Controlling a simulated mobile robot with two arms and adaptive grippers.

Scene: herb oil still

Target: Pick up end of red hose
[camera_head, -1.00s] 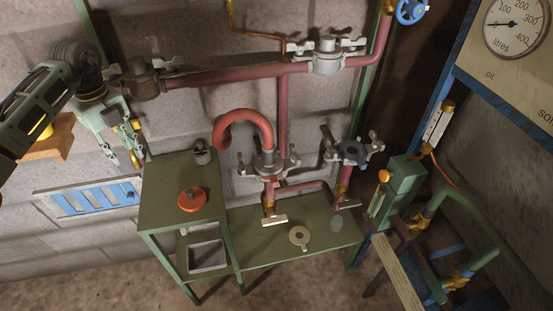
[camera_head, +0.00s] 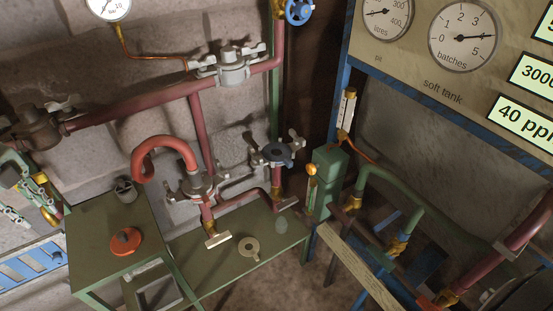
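The red hose (camera_head: 163,145) is a short orange-red arch in the middle left. One end is joined to a grey clamp (camera_head: 198,188) on the pipework. Its other end hangs free on the left, pointing down behind a small grey cup (camera_head: 125,190). My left gripper (camera_head: 30,215) is at the left edge, partly cut off, with its fingers spread and nothing between them. It is left of the hose and apart from it. My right gripper is not in view.
A green table (camera_head: 95,215) holds the cup and a red round knob (camera_head: 126,241). A lower green bench (camera_head: 205,268) bears a brass ring (camera_head: 249,246). A second clamp (camera_head: 277,153) stands right of the hose. A gauge panel (camera_head: 410,55) fills the upper right.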

